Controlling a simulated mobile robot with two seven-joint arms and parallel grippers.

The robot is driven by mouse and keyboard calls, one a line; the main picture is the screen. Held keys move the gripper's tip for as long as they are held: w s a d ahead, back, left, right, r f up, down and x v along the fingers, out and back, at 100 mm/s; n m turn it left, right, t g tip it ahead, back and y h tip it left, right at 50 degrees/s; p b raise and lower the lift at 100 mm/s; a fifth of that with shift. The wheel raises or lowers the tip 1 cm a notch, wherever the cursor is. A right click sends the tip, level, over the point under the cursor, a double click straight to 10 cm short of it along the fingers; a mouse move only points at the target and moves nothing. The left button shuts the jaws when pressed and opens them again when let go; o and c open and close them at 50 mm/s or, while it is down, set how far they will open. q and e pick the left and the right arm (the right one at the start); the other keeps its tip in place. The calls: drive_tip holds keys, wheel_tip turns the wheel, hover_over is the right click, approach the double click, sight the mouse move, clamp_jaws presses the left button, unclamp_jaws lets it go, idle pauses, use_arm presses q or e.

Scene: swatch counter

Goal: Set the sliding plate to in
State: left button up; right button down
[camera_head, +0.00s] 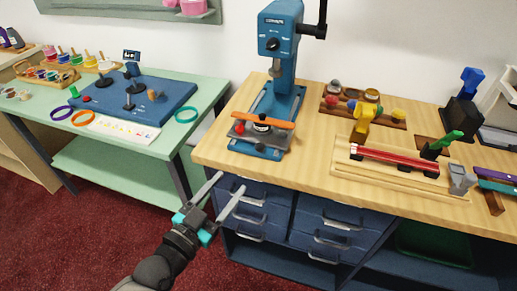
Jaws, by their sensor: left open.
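A blue press (281,45) stands at the left end of the wooden counter. On its blue rail base sits what looks like the sliding plate, a grey plate (243,136) with a red knob (239,127) at its left side. The plate is in the front part of the base, forward of the column. An orange bar (280,124) and a dark round piece (262,126) lie over it and hide part of it. My left gripper (230,181) is open and empty, in front of the counter's drawers, nearer than the plate and apart from it. My right gripper is not in view.
The counter's front edge (315,191) lies between my left gripper and the press. A green table (185,138) with a blue board stands left.

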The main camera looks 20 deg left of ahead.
sight(257, 150)
use_arm(q)
drive_tip(key=b+x, duration=0.1)
drive_tip(key=x, duration=1.2)
drive_tip(key=shift+w+d+f+b, duration=0.1)
drive_tip(key=shift+w+f+b, duration=0.1)
drive_tip(key=shift+b, duration=0.2)
drive_tip(key=shift+w+d+r, duration=0.1)
drive_tip(key=shift+w, duration=0.5)
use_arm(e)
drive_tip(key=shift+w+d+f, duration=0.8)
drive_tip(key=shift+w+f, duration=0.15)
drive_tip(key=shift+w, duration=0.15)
use_arm(q)
drive_tip(key=c, duration=0.4)
clamp_jaws()
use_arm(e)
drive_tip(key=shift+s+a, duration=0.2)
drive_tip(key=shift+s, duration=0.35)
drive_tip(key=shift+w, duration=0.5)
